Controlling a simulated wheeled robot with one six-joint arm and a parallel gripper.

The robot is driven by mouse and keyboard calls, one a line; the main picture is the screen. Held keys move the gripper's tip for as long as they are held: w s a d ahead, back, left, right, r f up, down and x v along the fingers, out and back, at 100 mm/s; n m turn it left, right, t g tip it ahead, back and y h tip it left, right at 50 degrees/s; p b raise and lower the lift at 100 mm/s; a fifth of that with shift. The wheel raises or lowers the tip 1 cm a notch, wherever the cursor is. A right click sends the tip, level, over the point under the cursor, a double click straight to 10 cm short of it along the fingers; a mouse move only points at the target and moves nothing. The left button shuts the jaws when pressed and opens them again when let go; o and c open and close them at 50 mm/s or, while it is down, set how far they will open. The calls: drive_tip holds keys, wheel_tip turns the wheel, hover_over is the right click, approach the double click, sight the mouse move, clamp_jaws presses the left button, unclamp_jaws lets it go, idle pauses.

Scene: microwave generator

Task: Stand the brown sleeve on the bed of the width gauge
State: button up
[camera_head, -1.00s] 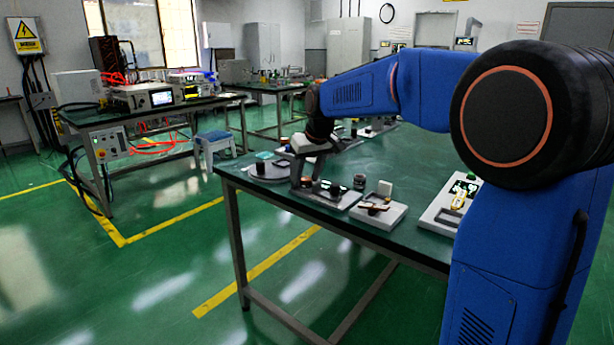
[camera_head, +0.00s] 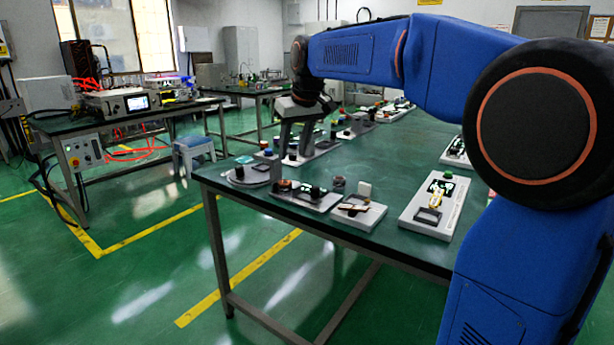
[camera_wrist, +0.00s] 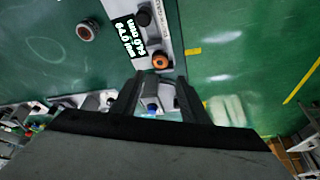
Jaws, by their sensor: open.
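A small grey-brown ring-shaped piece (camera_wrist: 87,30), which looks like the sleeve, stands upright on the bare table beside a gauge; it also shows in the head view (camera_head: 338,184). The gauge (camera_head: 318,201), seemingly the width gauge, is a pale plate with a dark display (camera_wrist: 128,37) and a black knob. A copper-brown round part (camera_wrist: 161,61) with a dark centre sits at one end of it; I cannot tell whether it is fixed. My gripper (camera_wrist: 160,80) is open, fingers apart and empty, above the table; it shows in the head view (camera_head: 295,147).
A pale fixture (camera_head: 355,211) with an upright block stands right of the gauge, and a round plate (camera_head: 248,178) on the left. Another panel (camera_head: 432,212) lies farther right. Bare green table (camera_head: 400,178) lies between. Other instruments stand behind.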

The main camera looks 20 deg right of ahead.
drive_tip(key=s+d+f+m, duration=0.1)
drive_tip(key=s+d+f, duration=0.1)
drive_tip(key=s+f, duration=0.5)
drive_tip(key=s+d+f, duration=0.1)
drive_tip(key=s+f, duration=0.6)
drive_tip(key=s, duration=1.1)
drive_tip(key=s+d+f+m+h, duration=0.1)
drive_tip(key=s+d+f, duration=0.1)
drive_tip(key=s+f, duration=0.5)
drive_tip(key=s, duration=0.6)
drive_tip(key=shift+d+f+m+t, duration=0.3)
drive_tip(key=shift+d+f, duration=0.05)
